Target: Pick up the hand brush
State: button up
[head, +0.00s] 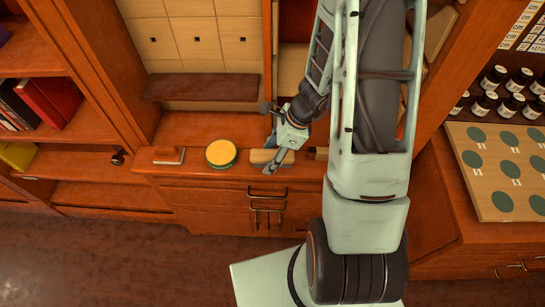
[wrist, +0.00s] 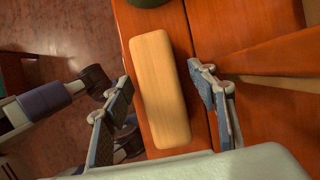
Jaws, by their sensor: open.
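A light wooden block with rounded corners, which I take to be the hand brush (wrist: 162,90), lies on the reddish wooden counter (wrist: 205,20). No bristles show from above. In the head view the brush (head: 261,156) is partly covered by my gripper (head: 271,169). In the wrist view my gripper (wrist: 160,92) is open, with one finger on each side of the brush. Whether the fingertips reach down to the counter I cannot tell.
A round yellow-topped, green-sided thing (head: 221,153) stands just left of the brush. A wooden piece with a ridge (head: 168,156) lies farther left. A spotted board (head: 497,168) and dark bottles (head: 507,110) are at the right.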

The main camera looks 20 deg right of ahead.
aim_at(266, 153)
jog(key=shift+f, duration=0.15)
dwell(0.3)
jog(key=c, duration=1.3)
jog(key=shift+r+p, duration=0.3)
jog(key=shift+r, duration=0.15)
notch_tip(266, 153, up, 3)
jog(key=shift+p, duration=0.45)
jog(key=s+d+r, duration=0.8)
jog(key=s+r, duration=0.1)
jog(key=s, duration=0.2)
jog(key=shift+s+d+r+p, duration=0.2)
jog(key=shift+r+p, duration=0.1)
jog(key=shift+p, duration=0.15)
